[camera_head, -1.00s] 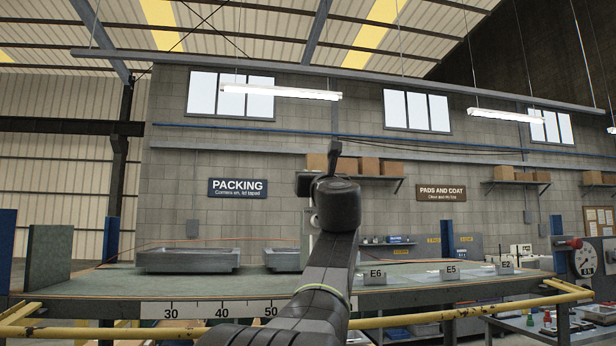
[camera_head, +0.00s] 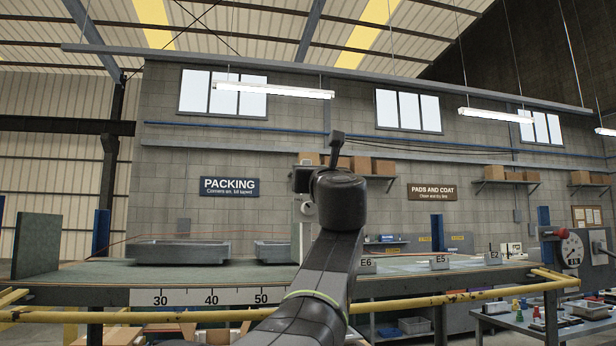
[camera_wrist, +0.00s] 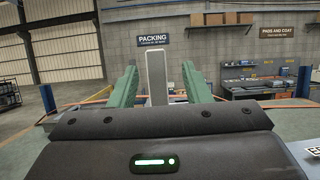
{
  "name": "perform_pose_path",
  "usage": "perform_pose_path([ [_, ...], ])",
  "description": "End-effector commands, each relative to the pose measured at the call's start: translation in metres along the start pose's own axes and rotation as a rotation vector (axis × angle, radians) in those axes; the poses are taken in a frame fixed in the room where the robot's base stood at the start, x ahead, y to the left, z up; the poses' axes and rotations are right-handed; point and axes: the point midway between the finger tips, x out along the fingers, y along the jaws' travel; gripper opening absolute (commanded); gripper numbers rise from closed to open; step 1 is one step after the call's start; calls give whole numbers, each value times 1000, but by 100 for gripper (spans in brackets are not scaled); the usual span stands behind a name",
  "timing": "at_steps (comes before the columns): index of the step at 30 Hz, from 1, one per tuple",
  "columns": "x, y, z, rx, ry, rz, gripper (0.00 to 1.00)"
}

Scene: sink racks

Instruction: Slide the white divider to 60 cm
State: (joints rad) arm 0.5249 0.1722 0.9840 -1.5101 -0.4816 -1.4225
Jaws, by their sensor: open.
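The white divider (camera_wrist: 156,78) stands upright in the wrist view, seen in the gap between the two green fingers of my gripper (camera_wrist: 159,70). The fingers are open with a space on each side of it; I cannot tell how far ahead it stands. In the head view the divider (camera_head: 297,238) is a pale upright strip partly hidden behind my arm. The white scale (camera_head: 210,297) on the bench's front edge shows 30, 40 and 50. The scale right of 50 is hidden by my arm.
Grey trays (camera_head: 177,253) sit on the bench left of the divider. A green upright panel (camera_head: 37,245) stands at the bench's left end. A yellow rail (camera_head: 130,316) runs along the front.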

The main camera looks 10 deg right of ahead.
Motion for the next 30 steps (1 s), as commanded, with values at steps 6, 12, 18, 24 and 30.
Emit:
perform_pose_path([
  [6,-48,-1,-2,-1,-1,-3,44],
  [12,-69,-1,-1,-1,-1,-2,44],
  [18,-73,-1,0,1,0,-2,44],
  [24,-73,-1,0,0,0,-1,44],
  [30,-60,0,1,1,1,1,44],
])
